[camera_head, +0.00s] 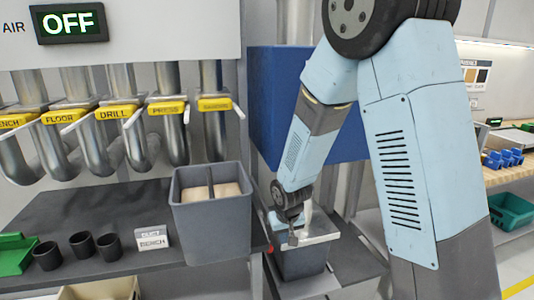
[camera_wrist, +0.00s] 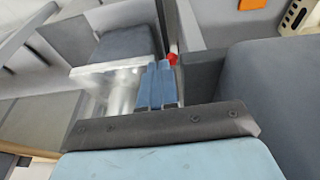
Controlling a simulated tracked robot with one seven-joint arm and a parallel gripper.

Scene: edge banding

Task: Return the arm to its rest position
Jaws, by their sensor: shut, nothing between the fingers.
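My arm, light blue and dark grey, reaches down the right half of the head view. My gripper (camera_head: 294,238) is at its low end, over a dark grey bin (camera_head: 300,265) below the blue cabinet. In the wrist view my gripper's two blue-grey fingers (camera_wrist: 158,75) lie side by side, shut with nothing between them. A pale shiny metal part (camera_head: 318,234) shows right beside the gripper at the bin's top. I cannot tell whether they touch.
A divided grey bin (camera_head: 210,222) with tan contents stands left of the arm. A blue cabinet (camera_head: 268,105) is behind the arm. Yellow-tagged pipes (camera_head: 115,112) line the wall. Black cups (camera_head: 82,245) and a label stand (camera_head: 152,238) sit on the dark shelf (camera_head: 110,195).

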